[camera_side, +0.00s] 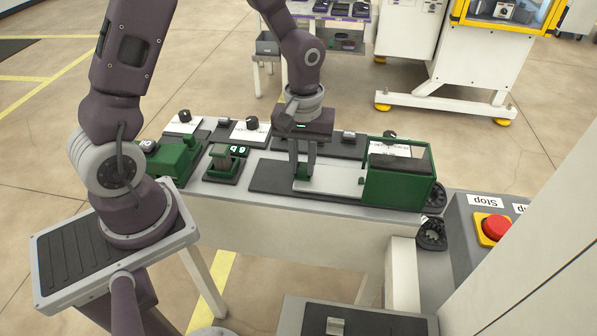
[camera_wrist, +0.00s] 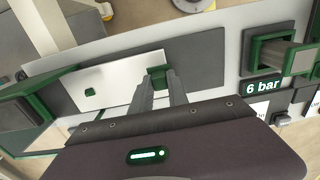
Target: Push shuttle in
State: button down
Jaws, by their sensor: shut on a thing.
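The shuttle is a flat pale plate (camera_side: 340,181) lying on a dark base plate (camera_side: 270,178). Its right end meets the open side of a green housing (camera_side: 398,190). In the wrist view, the shuttle (camera_wrist: 118,84) has a small green knob and a green block (camera_wrist: 157,72) at its outer end. My gripper (camera_side: 303,174) reaches down at the shuttle's left end. In the wrist view, my gripper (camera_wrist: 161,82) is shut on the green block. The fingers hide part of it. In the wrist view, the green housing (camera_wrist: 22,112) is at the left, partly cut off.
Left of the shuttle stands a green fixture (camera_side: 226,163) with a small display, and another green fixture (camera_side: 178,160) beyond it. Black knobs and white labels line the bench's far side. A red stop button (camera_side: 495,228) sits on a box at the right.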

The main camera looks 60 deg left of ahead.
jog(key=shift+w+d, duration=2.1)
jog(key=shift+w, duration=0.05)
jog(key=c, duration=1.4)
grip_release()
jog(key=shift+o, duration=0.2)
notch_tip(320, 180, up, 6)
jog(key=shift+r, duration=0.25)
jog(key=shift+r, duration=0.1)
notch_tip(320, 180, up, 6)
jog(key=m+t, duration=0.1)
jog(key=m, duration=0.1)
send_over(331, 178)
jog(key=s, duration=0.3)
jog(key=s+a+r+m+t, duration=0.2)
jog(key=s+r+m, duration=0.1)
jog(key=s+r, duration=0.4)
jog(key=s+m+t, duration=0.2)
jog(key=s+m, duration=0.2)
jog(key=s, duration=0.7)
jog(key=shift+s+r+t, duration=0.25)
jog(key=shift+r+t, duration=0.05)
